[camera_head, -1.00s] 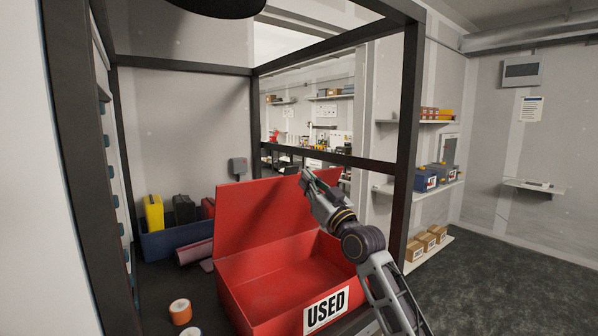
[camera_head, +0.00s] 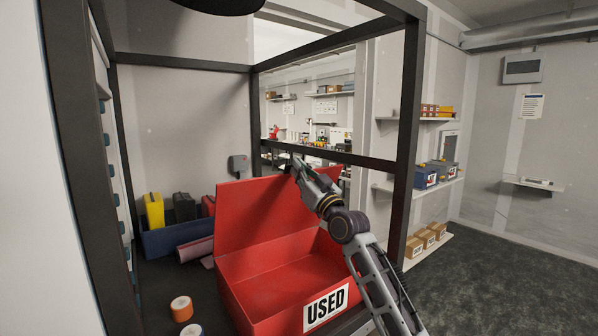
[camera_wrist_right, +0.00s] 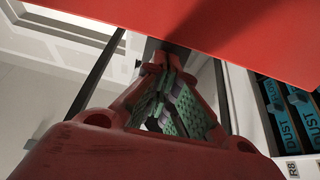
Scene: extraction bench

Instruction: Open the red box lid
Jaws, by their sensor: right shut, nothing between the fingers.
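The red box (camera_head: 245,300) sits on the dark bench with a white "USED" label on its front. Its lid (camera_head: 255,212) stands raised at the back, and the inside shows empty. My right gripper (camera_head: 298,164) is at the lid's upper right edge, above the box, with its arm crossing over the box's right side. In the right wrist view its fingers (camera_wrist_right: 163,62) are shut and empty, and the red lid (camera_wrist_right: 230,30) spans the top of the picture close to the fingertips. Whether they touch cannot be told. My left gripper is not in view.
A dark frame post (camera_head: 403,150) stands right of the box, with a crossbar (camera_head: 330,155) behind the gripper. A blue bin (camera_head: 170,240) with yellow and black cases is at back left. Orange tape rolls (camera_head: 181,308) lie front left.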

